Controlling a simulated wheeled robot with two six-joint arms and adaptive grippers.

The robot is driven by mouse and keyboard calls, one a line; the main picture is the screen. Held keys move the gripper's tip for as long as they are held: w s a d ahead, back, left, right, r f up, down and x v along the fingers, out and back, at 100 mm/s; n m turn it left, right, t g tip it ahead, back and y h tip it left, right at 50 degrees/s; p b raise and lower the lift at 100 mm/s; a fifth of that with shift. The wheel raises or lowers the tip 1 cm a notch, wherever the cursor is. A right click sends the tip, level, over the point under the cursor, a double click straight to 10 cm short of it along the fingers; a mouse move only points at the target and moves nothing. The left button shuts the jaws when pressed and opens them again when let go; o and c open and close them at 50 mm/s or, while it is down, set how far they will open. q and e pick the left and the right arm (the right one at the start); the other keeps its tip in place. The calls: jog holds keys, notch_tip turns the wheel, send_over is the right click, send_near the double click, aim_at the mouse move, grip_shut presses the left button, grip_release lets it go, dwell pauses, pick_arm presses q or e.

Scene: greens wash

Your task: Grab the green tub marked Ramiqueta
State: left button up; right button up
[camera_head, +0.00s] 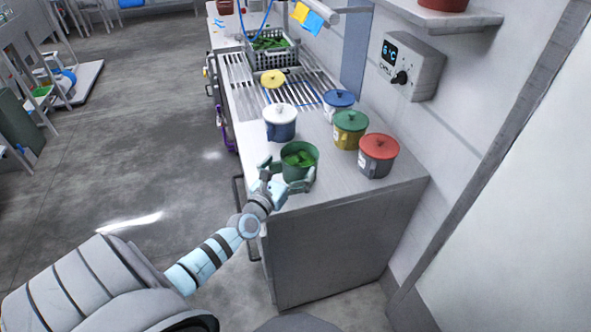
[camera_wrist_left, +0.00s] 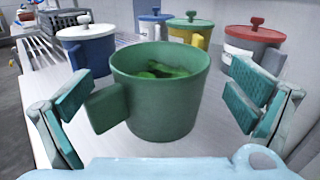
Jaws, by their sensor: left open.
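A green tub (camera_head: 299,163) with leafy greens inside and no lid stands upright at the near end of the steel counter. It also shows in the left wrist view (camera_wrist_left: 165,105), with its square handle toward the left finger. No marking on it can be read. My left gripper (camera_head: 287,184) is open around the tub, one finger on each side. In the wrist view there is a gap between the tub and the right finger; the handle lies close to the left finger. My right gripper is in neither view.
Lidded tubs stand close behind: a blue one with a white lid (camera_head: 281,126), a yellow one with a green lid (camera_head: 349,132), a grey one with a red lid (camera_head: 378,158) and a blue-lidded one (camera_head: 338,104). A crate of greens (camera_head: 272,52) stands farther back. A wall controller (camera_head: 408,68) juts out at right.

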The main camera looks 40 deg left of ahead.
aim_at(307, 145)
pick_arm(q)
jog(key=w, duration=0.1)
jog(key=w+b, duration=0.1)
jog(key=w, duration=0.1)
jog(key=w+a, duration=0.1)
jog(key=w, duration=0.1)
jog(key=shift+b, duration=0.35)
jog(key=shift+s, duration=0.1)
jog(key=c, duration=1.7)
